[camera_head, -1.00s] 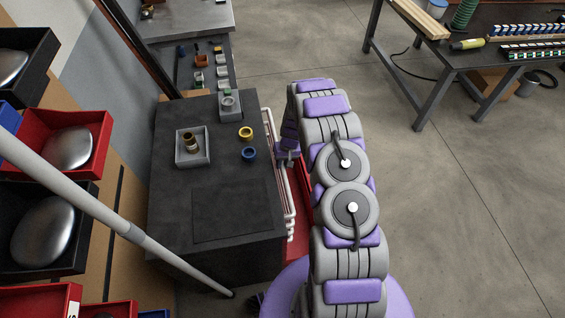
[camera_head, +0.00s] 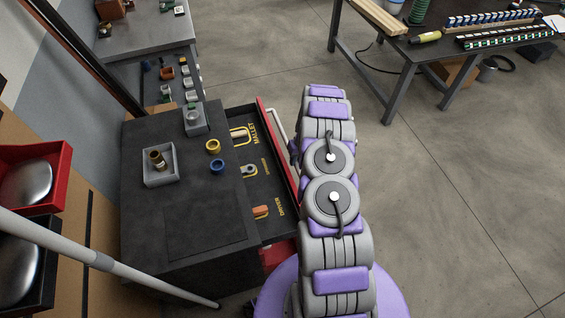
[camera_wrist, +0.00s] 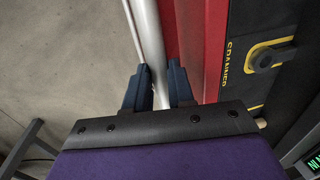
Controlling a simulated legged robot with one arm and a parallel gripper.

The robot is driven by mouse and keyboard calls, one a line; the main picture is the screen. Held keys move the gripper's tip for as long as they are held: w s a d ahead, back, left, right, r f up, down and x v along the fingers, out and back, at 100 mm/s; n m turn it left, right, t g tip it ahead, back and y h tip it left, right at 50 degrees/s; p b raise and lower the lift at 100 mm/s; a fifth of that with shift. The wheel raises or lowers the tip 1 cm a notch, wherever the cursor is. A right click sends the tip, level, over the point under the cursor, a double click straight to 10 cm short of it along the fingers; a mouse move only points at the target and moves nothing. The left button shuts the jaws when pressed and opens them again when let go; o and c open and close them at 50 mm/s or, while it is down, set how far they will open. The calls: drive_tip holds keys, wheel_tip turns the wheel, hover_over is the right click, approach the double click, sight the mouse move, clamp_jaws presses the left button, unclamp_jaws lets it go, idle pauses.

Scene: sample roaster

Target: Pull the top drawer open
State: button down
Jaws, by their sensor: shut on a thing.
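The top drawer (camera_head: 266,180) stands partly open from the dark cabinet (camera_head: 188,222). Its black inside shows tools in yellow-outlined places, with labels such as MALLET. Its front is red and carries a pale bar handle (camera_head: 277,124), mostly hidden behind my arm in the head view. In the wrist view my gripper (camera_wrist: 159,88) has its two dark fingers shut around the handle (camera_wrist: 148,40). The red drawer front (camera_wrist: 203,45) runs just right of the handle, with a labelled tool place beyond it. My gripper is hidden behind my arm in the head view.
On the cabinet top are a grey tray with a brown cup (camera_head: 157,160), a yellow ring (camera_head: 213,146), a blue ring (camera_head: 217,167) and a grey block (camera_head: 195,119). A workbench (camera_head: 440,50) stands at the upper right. The floor right of my arm is clear.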

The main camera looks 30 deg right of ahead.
drive_tip(key=s+d, duration=0.1)
drive_tip(key=d, duration=0.9)
drive_tip(key=shift+s+d+r, duration=0.15)
drive_tip(key=shift+s, duration=0.25)
drive_tip(key=c, duration=1.1)
unclamp_jaws()
drive_tip(key=shift+d+f, duration=0.2)
drive_tip(key=shift+d, duration=0.2)
drive_tip(key=shift+o, duration=0.6)
drive_tip(key=shift+s+a+r, duration=0.1)
drive_tip(key=shift+a+r, duration=0.15)
drive_tip(key=shift+a, duration=0.25)
drive_tip(key=d+r+p, duration=0.1)
drive_tip(key=d+r, duration=0.1)
drive_tip(key=r, duration=0.6)
drive_tip(key=d+r+p, duration=0.1)
drive_tip(key=r+p, duration=0.1)
drive_tip(key=r, duration=0.6)
drive_tip(key=shift+s+d+r, duration=0.3)
drive_tip(key=shift+d+r, duration=0.05)
drive_tip(key=shift+d, duration=0.05)
drive_tip(key=shift+a, duration=0.1)
